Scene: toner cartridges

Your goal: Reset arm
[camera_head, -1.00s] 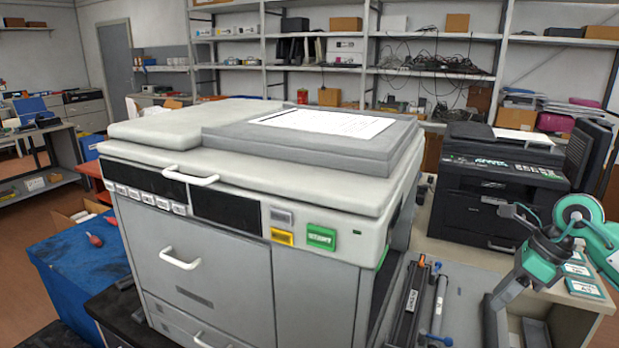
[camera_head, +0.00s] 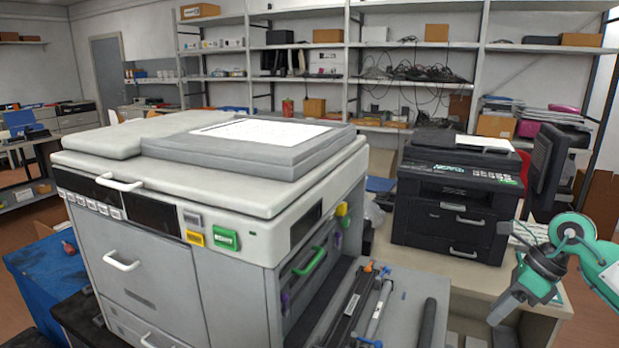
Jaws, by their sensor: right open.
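My right arm comes in from the right edge, and its green and grey gripper (camera_head: 512,302) hangs at the lower right, above the light table. The gripper is open and nothing shows between its fingers. It is apart from the black printer and right of the toner cartridge parts. My left gripper is not in view. A long black cartridge (camera_head: 350,306) with orange and blue ends lies on the grey surface beside the big copier (camera_head: 230,195). A thinner grey roller (camera_head: 378,310) lies next to it, and a dark roll (camera_head: 428,322) lies further right.
The black printer (camera_head: 455,205) stands on the light table (camera_head: 470,285) behind the cartridge parts. A dark monitor (camera_head: 548,170) is to its right. A blue-covered table (camera_head: 50,285) is at the lower left. Shelves with boxes and cables line the back wall.

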